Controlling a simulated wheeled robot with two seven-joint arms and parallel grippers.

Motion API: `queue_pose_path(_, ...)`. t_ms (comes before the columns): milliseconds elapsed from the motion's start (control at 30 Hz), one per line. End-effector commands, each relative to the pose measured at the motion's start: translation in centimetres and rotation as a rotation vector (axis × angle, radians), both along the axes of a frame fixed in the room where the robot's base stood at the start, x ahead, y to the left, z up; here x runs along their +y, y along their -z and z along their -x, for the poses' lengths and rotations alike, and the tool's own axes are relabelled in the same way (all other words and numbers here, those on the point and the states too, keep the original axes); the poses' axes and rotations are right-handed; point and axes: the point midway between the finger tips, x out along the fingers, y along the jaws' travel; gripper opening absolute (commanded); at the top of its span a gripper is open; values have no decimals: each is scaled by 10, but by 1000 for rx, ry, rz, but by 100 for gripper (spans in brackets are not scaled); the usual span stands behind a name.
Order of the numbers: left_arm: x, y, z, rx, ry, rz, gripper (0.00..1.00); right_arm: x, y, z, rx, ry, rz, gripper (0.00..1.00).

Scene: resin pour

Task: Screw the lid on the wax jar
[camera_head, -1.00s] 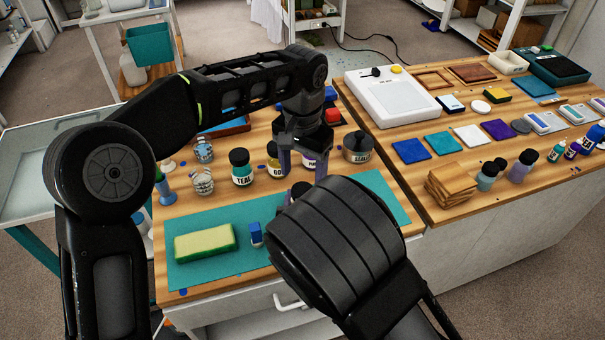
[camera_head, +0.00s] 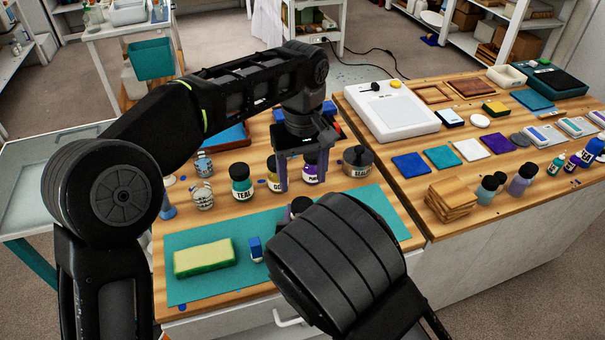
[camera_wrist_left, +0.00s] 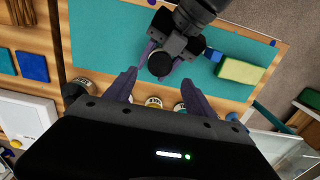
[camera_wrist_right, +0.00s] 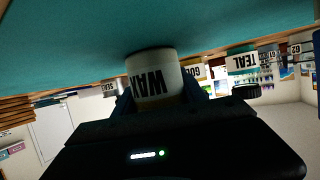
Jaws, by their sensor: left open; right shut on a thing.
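The white wax jar (camera_wrist_right: 152,78), labelled WAX, is between the fingers of my right gripper (camera_wrist_right: 160,98), which is shut on it. The jar is at the teal mat, and its top is hidden in the right wrist view. In the left wrist view a dark round top (camera_wrist_left: 159,64) shows between the right gripper's fingers; I cannot tell how the lid sits. In the head view my right arm covers most of the jar. My left gripper (camera_head: 303,187) is open and empty, pointing down behind the right gripper, apart from the jar.
A teal jar (camera_head: 241,183), a gold jar (camera_head: 272,172), a purple jar (camera_head: 311,170) and a sealer tin (camera_head: 357,162) stand behind the mat (camera_head: 200,287).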

Motion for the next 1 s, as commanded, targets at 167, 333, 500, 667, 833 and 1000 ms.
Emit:
queue_pose_path(167,0,1,0,0,2,0,63,0,0,0,-1,0,0,0)
queue_pose_path(333,1,7,0,3,3,-2,63,0,0,0,-1,0,0,0)
queue_pose_path(500,1,26,1,6,4,-1,63,0,0,0,-1,0,0,0)
queue_pose_path(667,0,49,0,3,4,-1,63,0,0,0,-1,0,0,0)
queue_pose_path(833,0,71,0,2,5,-2,63,0,0,0,-1,0,0,0)
queue_pose_path(1000,0,80,0,1,4,-1,63,0,0,0,-1,0,0,0)
